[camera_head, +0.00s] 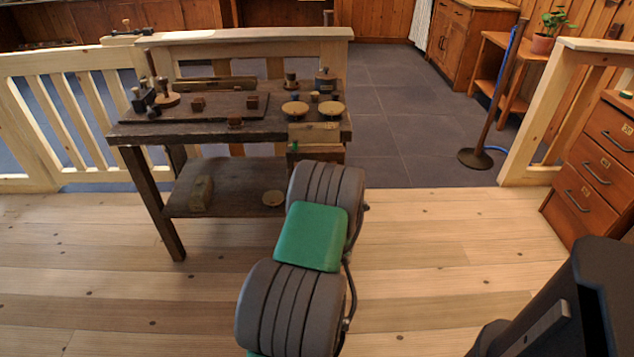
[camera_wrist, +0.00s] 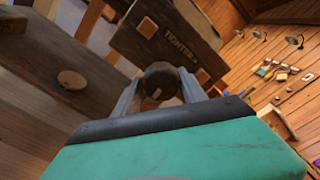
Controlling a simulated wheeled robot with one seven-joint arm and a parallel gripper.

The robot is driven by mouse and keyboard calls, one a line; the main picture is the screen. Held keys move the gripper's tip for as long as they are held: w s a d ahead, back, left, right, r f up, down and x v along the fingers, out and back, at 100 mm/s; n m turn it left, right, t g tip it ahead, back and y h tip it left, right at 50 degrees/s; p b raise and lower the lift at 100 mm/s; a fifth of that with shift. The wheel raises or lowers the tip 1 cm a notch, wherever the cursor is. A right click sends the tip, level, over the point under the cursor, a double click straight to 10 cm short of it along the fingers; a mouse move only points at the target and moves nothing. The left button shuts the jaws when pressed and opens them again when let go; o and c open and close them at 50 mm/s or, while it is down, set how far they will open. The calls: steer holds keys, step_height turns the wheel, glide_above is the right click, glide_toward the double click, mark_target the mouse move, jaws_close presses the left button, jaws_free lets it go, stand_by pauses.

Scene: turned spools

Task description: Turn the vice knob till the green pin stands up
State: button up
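The wooden vice (camera_head: 314,133) is on the front right of the dark workbench, with its jaw board marked "TIGHTEN" in the wrist view (camera_wrist: 155,40). The dark round vice knob (camera_wrist: 162,78) has a pale mark on its face. A small green piece, seemingly the pin (camera_head: 295,147), shows at the vice's left front; it is too small to tell its tilt. My gripper (camera_wrist: 161,76) has a finger on each side of the knob, and the fingertips appear to press against it. In the head view my arm hides the knob and the gripper.
The workbench (camera_head: 215,131) carries spools, small blocks and two round discs (camera_head: 332,108). Its lower shelf (camera_head: 225,180) holds a block and a disc. A pale railing (camera_head: 60,80) stands behind. Drawers (camera_head: 598,165) are at right, and the plank floor (camera_head: 440,250) between is clear.

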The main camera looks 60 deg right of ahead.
steer(key=o, duration=0.3)
steer(key=shift+d+r, duration=0.1)
steer(key=shift+r, duration=0.1)
steer(key=b+v, duration=0.2)
steer(key=v, duration=0.5)
steer(key=shift+a, duration=0.4)
